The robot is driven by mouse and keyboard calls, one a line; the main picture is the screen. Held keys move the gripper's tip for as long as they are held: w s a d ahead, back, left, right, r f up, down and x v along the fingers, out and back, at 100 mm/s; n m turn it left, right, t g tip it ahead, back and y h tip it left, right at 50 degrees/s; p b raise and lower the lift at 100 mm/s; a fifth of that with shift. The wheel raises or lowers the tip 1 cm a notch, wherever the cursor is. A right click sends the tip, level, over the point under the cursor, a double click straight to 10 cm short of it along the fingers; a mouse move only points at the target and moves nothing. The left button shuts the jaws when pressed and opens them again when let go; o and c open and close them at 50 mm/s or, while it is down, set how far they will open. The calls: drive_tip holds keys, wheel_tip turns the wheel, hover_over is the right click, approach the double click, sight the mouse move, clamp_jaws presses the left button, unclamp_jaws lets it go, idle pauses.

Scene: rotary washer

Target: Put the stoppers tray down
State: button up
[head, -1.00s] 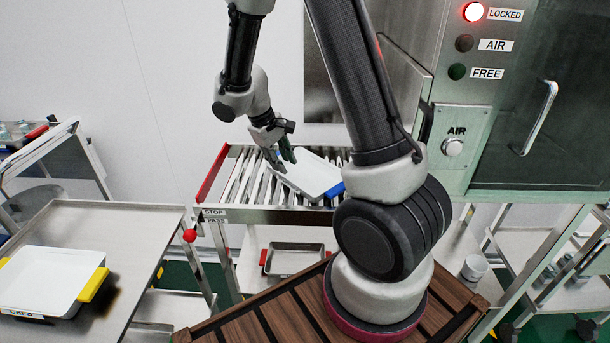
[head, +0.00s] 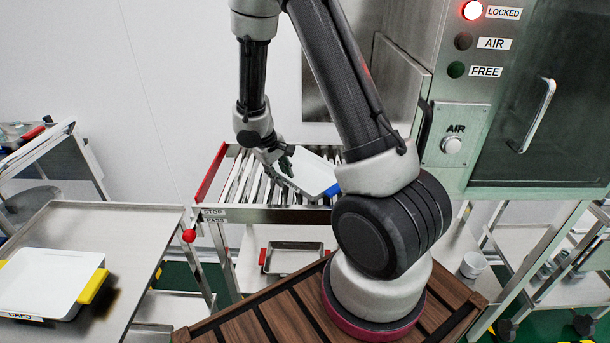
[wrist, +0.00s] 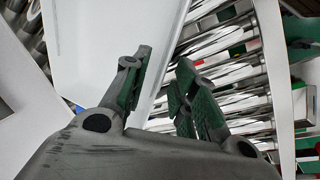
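The stoppers tray (head: 316,172) is white with a blue handle (head: 333,190) at its near right end. It lies on the roller rack, slightly askew to the rollers; its label is not visible. My gripper (head: 282,168) is at the tray's left edge. In the wrist view my gripper (wrist: 165,65) has its two green-padded fingers apart with a gap between them. The white tray (wrist: 100,40) lies behind and beside the left finger there, and its edge runs past the gap. I see no pad clamped on the tray.
The roller rack (head: 240,190) has a red side rail and a STOP/PASS sign. A caps tray (head: 45,280) with yellow handles sits on a steel table (head: 130,235) at left. A steel tray (head: 292,258) is on the lower shelf. The washer cabinet (head: 540,110) stands at right, LOCKED lamp lit.

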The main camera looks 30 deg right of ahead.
clamp_jaws()
